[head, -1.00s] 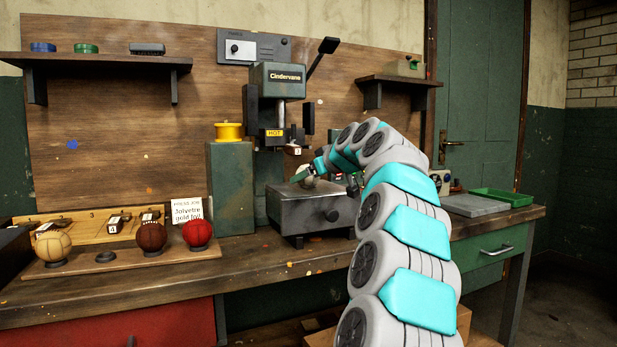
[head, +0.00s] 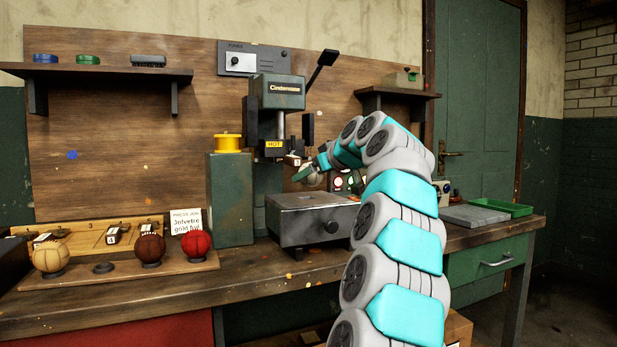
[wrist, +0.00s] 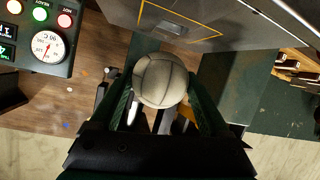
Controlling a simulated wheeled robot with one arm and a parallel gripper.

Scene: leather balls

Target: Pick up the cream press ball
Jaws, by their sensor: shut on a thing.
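The cream press ball (wrist: 160,80) sits between the two green fingers of my gripper (wrist: 157,95) in the wrist view. In the head view, my gripper (head: 306,173) is shut on the cream ball (head: 314,179), which is partly hidden by a finger and my wrist. The ball is held just above the grey bed (head: 300,202) of the Cindervane press (head: 277,92), with a gap under it.
A rack (head: 120,270) at left holds a tan ball (head: 50,256), a brown ball (head: 150,249), a red ball (head: 196,243) and an empty ring stand (head: 103,267). A green block (head: 230,198) with a yellow spool (head: 228,143) stands left of the press. A green tray (head: 507,207) lies at right.

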